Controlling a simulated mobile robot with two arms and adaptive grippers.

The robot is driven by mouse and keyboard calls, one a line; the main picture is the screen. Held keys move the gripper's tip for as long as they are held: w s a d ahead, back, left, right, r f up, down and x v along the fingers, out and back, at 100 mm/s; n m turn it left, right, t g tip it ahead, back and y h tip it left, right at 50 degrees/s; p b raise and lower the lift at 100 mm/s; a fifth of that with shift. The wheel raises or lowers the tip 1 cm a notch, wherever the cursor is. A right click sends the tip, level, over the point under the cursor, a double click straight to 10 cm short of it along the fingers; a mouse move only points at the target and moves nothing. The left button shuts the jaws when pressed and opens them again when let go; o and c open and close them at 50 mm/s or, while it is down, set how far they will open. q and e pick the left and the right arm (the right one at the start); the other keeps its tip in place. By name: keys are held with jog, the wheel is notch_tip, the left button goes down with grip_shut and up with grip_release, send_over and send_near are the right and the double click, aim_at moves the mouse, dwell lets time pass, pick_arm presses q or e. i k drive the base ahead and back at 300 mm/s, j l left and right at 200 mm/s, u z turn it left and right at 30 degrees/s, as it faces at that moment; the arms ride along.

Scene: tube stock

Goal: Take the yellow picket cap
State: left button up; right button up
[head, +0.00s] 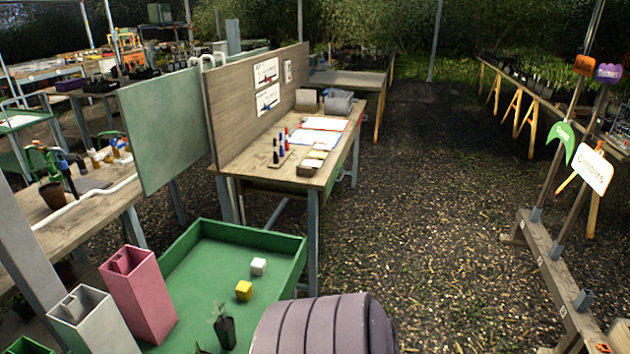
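A small yellow block (244,291), which looks like the yellow picket cap, sits in the green tray (275,239) at the lower middle of the head view. A similar white block (259,267) sits just behind it, slightly to the right and apart from it. Neither of my grippers shows in this view, and nothing is seen touching the yellow block.
Tall pink (147,300) and white (97,325) square tubes stand left of the yellow block. A dark seedling pot (226,331) is in front. A large mauve ribbed object (320,328) fills the bottom middle. A wooden workbench (338,150) stands behind; gravel floor lies right.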

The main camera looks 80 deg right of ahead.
aim_at(244, 290)
jog(key=z, duration=2.1)
jog(key=u, duration=0.35)
jog(key=i+l+u, duration=0.15)
jog(key=u, duration=0.2)
jog(key=l+u, duration=0.35)
jog(key=i+l+u, duration=0.15)
jog(key=l+u, duration=0.25)
jog(key=j, duration=0.1)
